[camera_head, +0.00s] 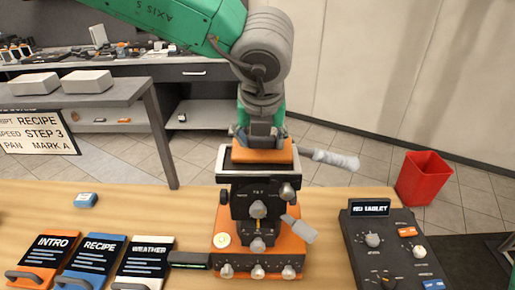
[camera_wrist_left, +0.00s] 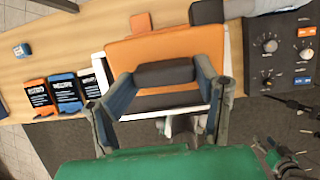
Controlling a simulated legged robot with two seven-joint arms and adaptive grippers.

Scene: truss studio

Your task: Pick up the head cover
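The head cover (camera_head: 262,154) shows as an orange block on top of the black and orange device on the table. A dark raised grip (camera_wrist_left: 164,73) stands up from its top in the left wrist view. My left gripper (camera_head: 260,131) points down directly over the cover. In the left wrist view its fingers (camera_wrist_left: 163,80) are spread wide, one at each end of the dark grip. I cannot tell whether the fingertips press on it. The cover rests on the device, with no clear gap under it.
The black control panel (camera_head: 390,250) stands right of the device. Cards for intro (camera_head: 48,255), recipe (camera_head: 95,256) and weather (camera_head: 146,256) lie at the left, with a small blue block (camera_head: 86,200) behind. A red bin (camera_head: 424,177) is on the floor. Handles stick out right of the device.

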